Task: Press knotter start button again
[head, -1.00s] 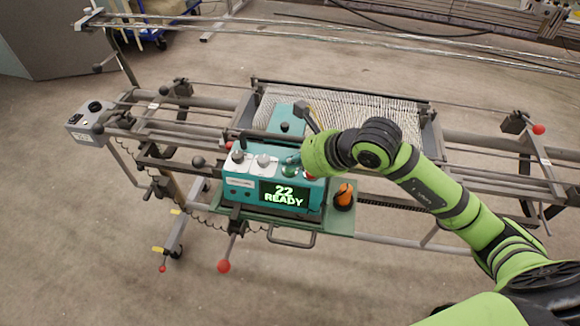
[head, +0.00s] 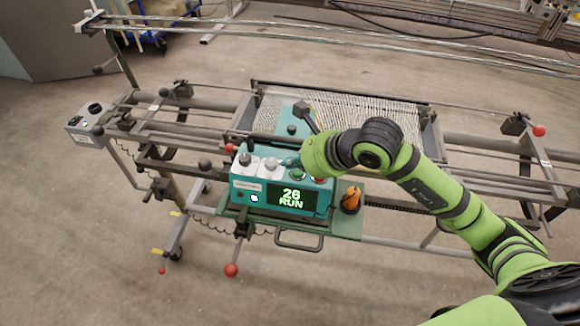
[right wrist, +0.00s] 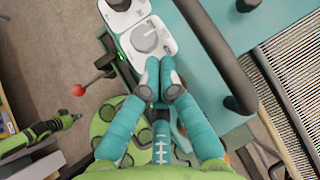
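The knotter (head: 262,203) is a teal box on the warp frame. Its display (head: 291,198) reads "26 RUN" in green. The green button (head: 298,175) is on its top panel, left of a red control (head: 320,180) partly behind my arm. My right gripper (head: 288,161) is just above and behind the green button, apart from it as far as I can tell. In the right wrist view the right gripper (right wrist: 161,66) has its teal fingertips together, with nothing between them. The green button is hidden there. What looks like my left gripper (right wrist: 72,118) shows small at the left.
Two grey-white knobs (head: 269,165) stand left of the green button. An orange item (head: 351,199) sits right of the box. A dark handle (head: 304,112) rises behind it. White warp threads (head: 370,112) spread behind. Rails and red ball levers (head: 231,270) surround the machine.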

